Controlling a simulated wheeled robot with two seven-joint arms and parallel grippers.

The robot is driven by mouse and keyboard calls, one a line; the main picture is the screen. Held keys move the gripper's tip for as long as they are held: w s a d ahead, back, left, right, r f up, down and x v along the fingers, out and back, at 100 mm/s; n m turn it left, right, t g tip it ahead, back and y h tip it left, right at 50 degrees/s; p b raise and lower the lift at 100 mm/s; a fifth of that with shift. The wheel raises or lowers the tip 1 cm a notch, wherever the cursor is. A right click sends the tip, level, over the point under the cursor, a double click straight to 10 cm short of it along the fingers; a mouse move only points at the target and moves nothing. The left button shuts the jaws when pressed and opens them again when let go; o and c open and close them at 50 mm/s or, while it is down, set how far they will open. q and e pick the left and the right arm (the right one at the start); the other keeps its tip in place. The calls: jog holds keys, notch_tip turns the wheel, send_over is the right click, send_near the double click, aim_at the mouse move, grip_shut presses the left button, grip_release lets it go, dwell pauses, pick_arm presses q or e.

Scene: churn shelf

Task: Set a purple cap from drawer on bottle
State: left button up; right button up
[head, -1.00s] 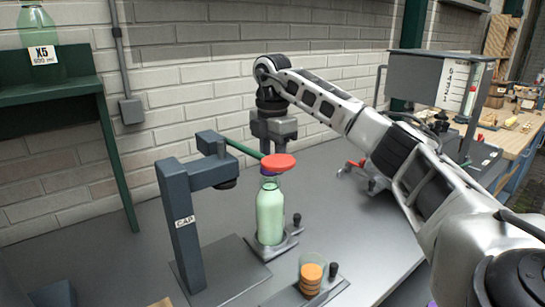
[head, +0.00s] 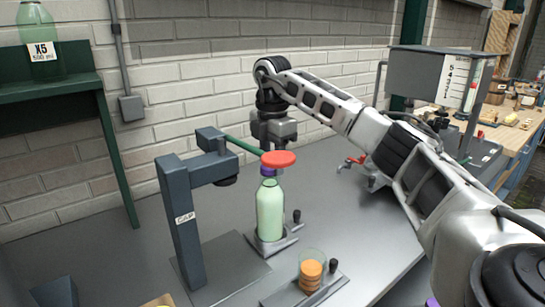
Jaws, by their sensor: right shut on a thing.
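The clear bottle (head: 270,212) of pale green liquid stands upright on a small grey base. A purple cap (head: 267,171) shows at its mouth, just under a red disc (head: 278,158). I cannot tell whether the cap is fully seated. My right gripper (head: 273,147) points down over the bottle mouth and is shut on the purple cap. Its fingertips are mostly hidden behind the red disc. My left gripper is out of view. The drawer cannot be made out.
A grey post stand (head: 182,222) labelled CAP is left of the bottle, with a green bar (head: 243,146) reaching to the red disc. A glass with orange discs (head: 311,272) stands in front. A green shelf (head: 50,88) is at left, a grey gauge box (head: 432,77) at right.

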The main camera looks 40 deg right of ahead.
dwell(0.3)
jog(key=o, duration=1)
jog(key=shift+c, duration=0.6)
jog(key=shift+r, duration=3.45)
